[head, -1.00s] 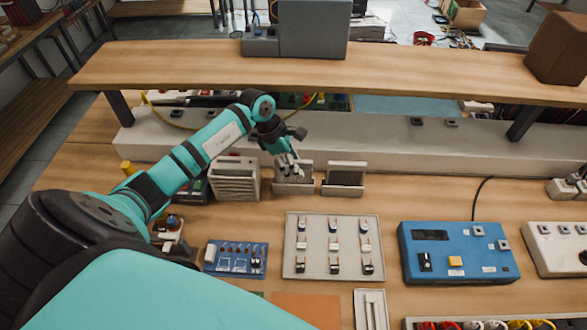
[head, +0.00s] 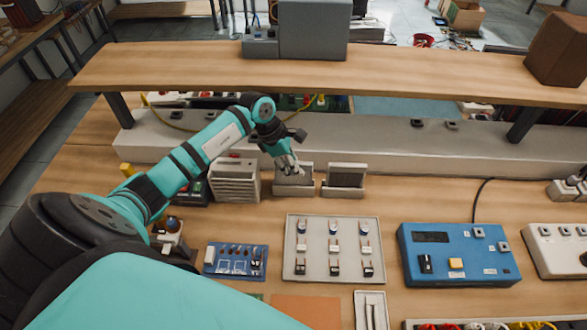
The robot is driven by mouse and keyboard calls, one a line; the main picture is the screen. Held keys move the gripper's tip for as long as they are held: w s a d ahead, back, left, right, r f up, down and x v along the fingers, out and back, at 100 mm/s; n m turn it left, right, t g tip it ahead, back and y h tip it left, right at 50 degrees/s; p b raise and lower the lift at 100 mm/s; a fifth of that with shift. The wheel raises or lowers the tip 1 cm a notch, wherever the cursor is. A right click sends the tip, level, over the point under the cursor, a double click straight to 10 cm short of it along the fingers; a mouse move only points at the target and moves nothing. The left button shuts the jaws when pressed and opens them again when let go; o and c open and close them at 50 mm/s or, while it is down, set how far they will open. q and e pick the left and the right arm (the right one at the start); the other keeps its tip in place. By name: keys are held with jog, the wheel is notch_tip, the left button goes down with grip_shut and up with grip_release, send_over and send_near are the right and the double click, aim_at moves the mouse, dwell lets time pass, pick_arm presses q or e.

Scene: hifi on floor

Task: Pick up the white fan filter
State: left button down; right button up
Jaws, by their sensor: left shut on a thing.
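A white-framed fan filter (head: 294,185) stands upright in a light holder on the workbench, at the middle of the head view. My left gripper (head: 289,167) reaches down from the left and is shut on the top of this filter. The fingers hide part of its upper edge. I cannot tell whether it is lifted clear of its holder. A similar piece with a darker grey face (head: 346,176) stands just to its right. My right gripper is not in view.
A white slatted box (head: 235,180) stands close to the left of the filter. A raised wooden shelf (head: 400,70) spans the bench behind. In front are a switch tray (head: 315,247), a blue circuit board (head: 236,260) and a blue control box (head: 458,252).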

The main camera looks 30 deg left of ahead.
pick_arm(q)
jog(key=shift+r, duration=0.2)
jog(key=shift+r+p, duration=0.35)
jog(key=shift+p, duration=0.35)
jog(key=shift+w+a+r+b, duration=0.1)
jog(key=shift+r+b, duration=0.45)
jog(key=shift+b, duration=0.25)
notch_tip(320, 180, up, 8)
jog(key=shift+r+b, duration=0.25)
jog(key=shift+b, duration=0.85)
notch_tip(320, 180, up, 7)
jog(key=p, duration=0.3)
jog(key=shift+p, duration=0.3)
jog(key=shift+f, duration=0.15)
